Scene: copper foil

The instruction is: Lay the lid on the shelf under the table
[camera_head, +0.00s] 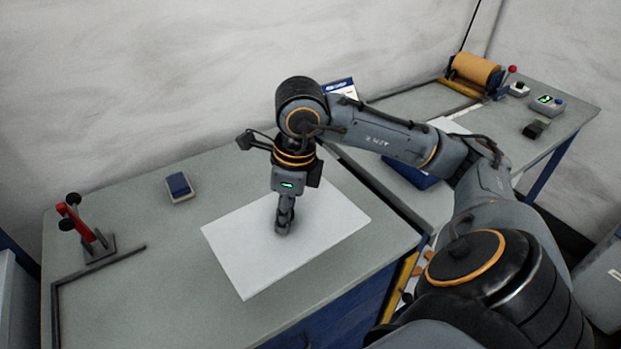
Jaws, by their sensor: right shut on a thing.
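A flat white rectangular panel (325,228), which looks to be the lid, lies level over the near table (130,305). My right gripper (284,228) points straight down at the middle of the panel and is shut on it. The exact grip point is hidden by the fingers. I cannot tell whether the panel touches the tabletop or is slightly above it. The shelf under the table is not clearly visible; only part of the blue front shows below the edge. My left gripper is not in view.
A red clamp stand (85,232) and a small blue-topped box (179,187) stand on the left part of the table. A second table at right holds a copper-coloured roll (474,70), a green-lit device (547,103) and a dark block (535,128). The tabletop's front left is mostly clear.

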